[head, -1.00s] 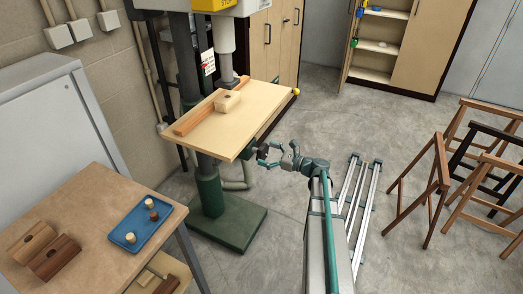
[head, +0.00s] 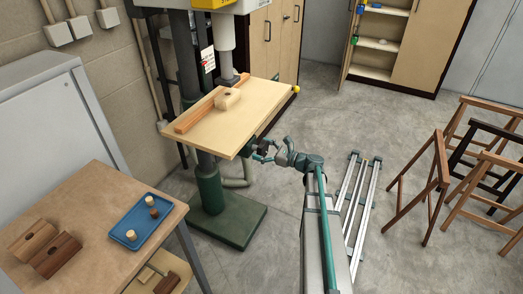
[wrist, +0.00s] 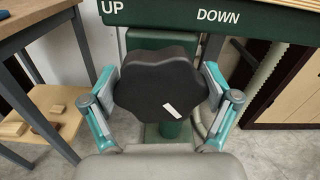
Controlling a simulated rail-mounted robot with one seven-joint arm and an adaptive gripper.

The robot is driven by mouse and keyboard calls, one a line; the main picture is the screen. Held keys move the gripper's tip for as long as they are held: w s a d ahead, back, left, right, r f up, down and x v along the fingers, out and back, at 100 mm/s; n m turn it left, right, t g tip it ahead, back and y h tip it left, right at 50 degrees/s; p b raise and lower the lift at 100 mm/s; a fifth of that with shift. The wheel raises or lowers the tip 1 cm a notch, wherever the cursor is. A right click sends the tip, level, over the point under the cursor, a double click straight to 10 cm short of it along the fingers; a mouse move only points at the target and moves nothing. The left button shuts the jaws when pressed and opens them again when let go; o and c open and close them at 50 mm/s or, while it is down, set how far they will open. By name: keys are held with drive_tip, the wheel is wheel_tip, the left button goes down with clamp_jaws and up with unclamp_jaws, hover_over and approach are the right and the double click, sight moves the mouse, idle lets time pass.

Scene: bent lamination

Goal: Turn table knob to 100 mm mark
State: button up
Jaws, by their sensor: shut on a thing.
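The table knob (wrist: 158,88) is a black, lobed star-shaped knob with a white mark on its lower right face. It fills the middle of the wrist view. My gripper (wrist: 162,100) is shut on it, one finger at each side. In the head view my gripper (head: 262,150) is at the right edge below the drill press table (head: 238,122). Green housing above the knob carries the words UP and DOWN (wrist: 214,15). No millimetre scale is readable in these frames.
A wooden fence (head: 200,112) and a drilled block (head: 228,98) lie on the drill press table. A workbench (head: 95,190) with a blue tray (head: 143,236) stands at left. Metal rails (head: 352,200) lie on the floor at right. Wooden trestles (head: 440,180) stand further right.

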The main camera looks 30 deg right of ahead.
drive_tip(key=shift+f+n+b, duration=0.25)
drive_tip(key=shift+n+b, duration=0.35)
drive_tip(key=shift+b, duration=0.3)
drive_tip(key=shift+r+n+b, duration=0.2)
drive_tip(key=shift+n+b, duration=0.15)
drive_tip(key=shift+n, duration=0.05)
drive_tip(key=o, duration=0.9)
drive_tip(key=v, duration=1.2)
